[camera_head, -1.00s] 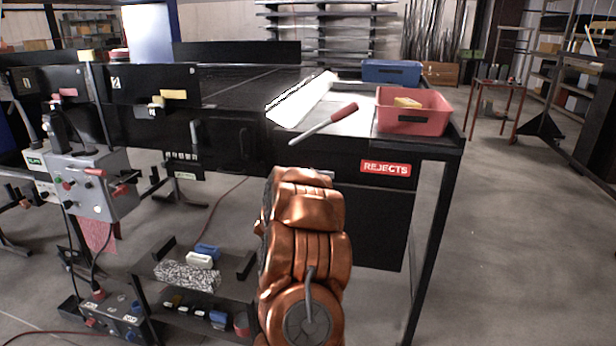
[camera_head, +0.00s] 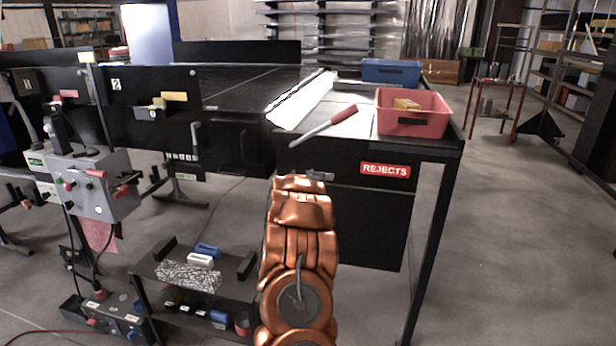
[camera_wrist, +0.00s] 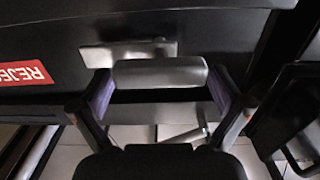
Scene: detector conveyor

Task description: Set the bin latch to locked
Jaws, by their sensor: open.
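The rejects bin (camera_head: 345,215) is a black front under the table top, with a red REJECTS label (camera_head: 385,169). In the wrist view the label (camera_wrist: 26,73) appears upside down. A flat metal plate (camera_wrist: 115,54) with a small raised piece, which looks like the latch, is on the black front. Its setting cannot be told. A thick grey bar (camera_wrist: 160,73) lies in front of it, between my fingertips. My gripper (camera_wrist: 162,90) is open, one purple-padded finger at each end of the bar; contact is unclear.
A grey control box (camera_head: 95,185) stands at left. A low cart (camera_head: 195,270) with small items is left of my arm.

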